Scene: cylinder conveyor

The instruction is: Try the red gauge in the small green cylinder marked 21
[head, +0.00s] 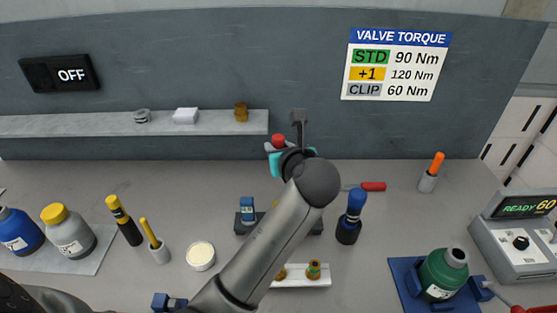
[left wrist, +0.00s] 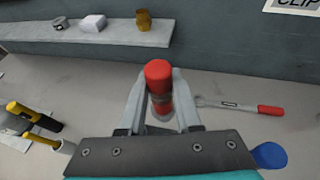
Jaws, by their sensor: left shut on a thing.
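The red gauge (head: 278,140) is held upright between the fingers of my left gripper (left wrist: 160,105), which is shut on it above the back of the bench. The gauge's red top (left wrist: 158,72) shows clearly in the left wrist view; its lower end is partly hidden by the fingers. In the head view my left arm hides much of the gripper. A small green cylinder (head: 436,270) with a grey neck lies tilted on a blue holder at the front right, well apart from the gauge. Its label is too small to read. My right gripper is not in view.
A torque tester reading READY 60 (head: 515,240) stands at the right. A wrench with a red handle (head: 372,187), a blue-topped tool (head: 350,218) and an orange-handled tool in a cup (head: 431,175) stand or lie between.

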